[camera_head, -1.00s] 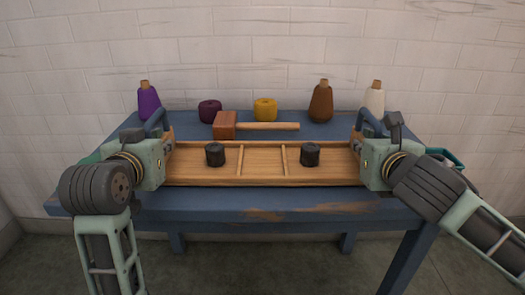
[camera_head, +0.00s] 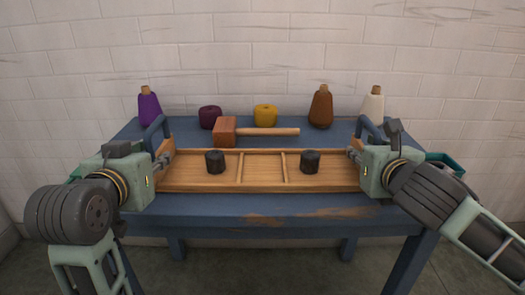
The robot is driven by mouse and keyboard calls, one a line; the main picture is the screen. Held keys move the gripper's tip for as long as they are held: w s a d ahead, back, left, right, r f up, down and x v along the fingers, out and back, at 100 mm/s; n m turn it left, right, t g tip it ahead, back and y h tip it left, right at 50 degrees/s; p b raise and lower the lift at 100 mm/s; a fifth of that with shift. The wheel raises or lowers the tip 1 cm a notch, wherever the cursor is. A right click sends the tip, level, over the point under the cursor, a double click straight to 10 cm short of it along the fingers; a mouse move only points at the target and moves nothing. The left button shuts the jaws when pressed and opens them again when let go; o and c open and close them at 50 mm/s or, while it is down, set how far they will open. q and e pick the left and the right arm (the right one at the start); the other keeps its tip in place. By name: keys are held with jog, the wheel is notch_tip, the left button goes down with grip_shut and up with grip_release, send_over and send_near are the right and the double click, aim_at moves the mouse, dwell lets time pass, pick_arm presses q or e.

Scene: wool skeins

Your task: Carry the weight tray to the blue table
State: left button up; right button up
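The weight tray (camera_head: 262,184), a long wooden tray with two dividers and blue arched handles at its ends, rests on the blue table (camera_head: 225,205). Two dark weights (camera_head: 215,162) and (camera_head: 310,162) stand upright in it, one in the left part and one in the right part. My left gripper (camera_head: 166,160) is at the tray's left end, its body drawn back and its grey fingers showing, apparently open. My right gripper (camera_head: 353,156) is at the right end, its fingers also showing and apparently open. Exact contact at the fingertips is too small to tell.
Behind the tray lies a wooden mallet (camera_head: 225,131). Along the back stand a purple cone (camera_head: 149,109), a plum skein (camera_head: 210,117), a yellow skein (camera_head: 265,116), a brown cone (camera_head: 321,110) and a white cone (camera_head: 373,106). A teal container (camera_head: 446,162) is partly hidden at right.

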pick_arm(q)
jog(key=shift+v, duration=1)
jog(key=shift+s, duration=0.1)
pick_arm(e)
jog(key=shift+s+r, duration=0.15)
jog(key=shift+s, duration=0.1)
jog(key=v, duration=0.7)
